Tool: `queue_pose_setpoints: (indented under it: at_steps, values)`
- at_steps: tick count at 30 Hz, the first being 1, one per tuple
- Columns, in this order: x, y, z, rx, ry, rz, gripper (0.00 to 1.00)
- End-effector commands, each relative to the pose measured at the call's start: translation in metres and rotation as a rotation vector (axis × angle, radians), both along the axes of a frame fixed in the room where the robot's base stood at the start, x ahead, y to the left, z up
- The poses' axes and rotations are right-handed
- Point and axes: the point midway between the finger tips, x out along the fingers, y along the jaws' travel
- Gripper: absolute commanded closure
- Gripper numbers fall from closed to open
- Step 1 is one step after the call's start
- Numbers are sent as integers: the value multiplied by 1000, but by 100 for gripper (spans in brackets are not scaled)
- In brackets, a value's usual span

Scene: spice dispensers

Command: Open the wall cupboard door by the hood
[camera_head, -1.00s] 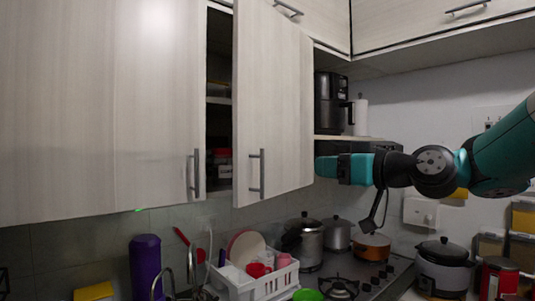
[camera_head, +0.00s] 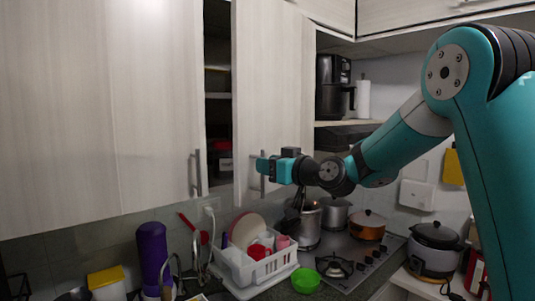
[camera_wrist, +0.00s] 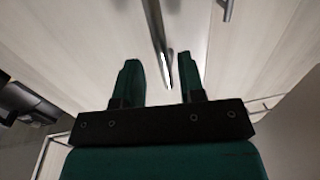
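The wall cupboard door (camera_head: 272,75) by the hood stands partly open, with a dark gap on its left showing shelves inside. Its vertical bar handle (camera_head: 262,186) is near the door's lower left edge. My gripper (camera_head: 259,165) is at this handle in the head view. In the wrist view my gripper (camera_wrist: 160,78) has its two green fingers apart. The handle (camera_wrist: 158,40) reaches down between the fingertips there, with space on both sides. The gripper is open and not closed on the handle.
The neighbouring closed door (camera_head: 100,100) with its own handle (camera_head: 197,172) is to the left. Below are a white dish rack (camera_head: 255,270), a green bowl (camera_head: 305,280) and a stove (camera_head: 350,262) with pots. A black appliance (camera_head: 330,88) stands on a shelf to the right.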

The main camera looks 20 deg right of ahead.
Motion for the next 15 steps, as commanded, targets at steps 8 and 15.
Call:
queue_pose_setpoints:
  at_steps: [8, 15]
  values:
    - [6, 3, -1, -1, -1, -1, 64]
    - [6, 2, 0, -1, -1, -1, 96]
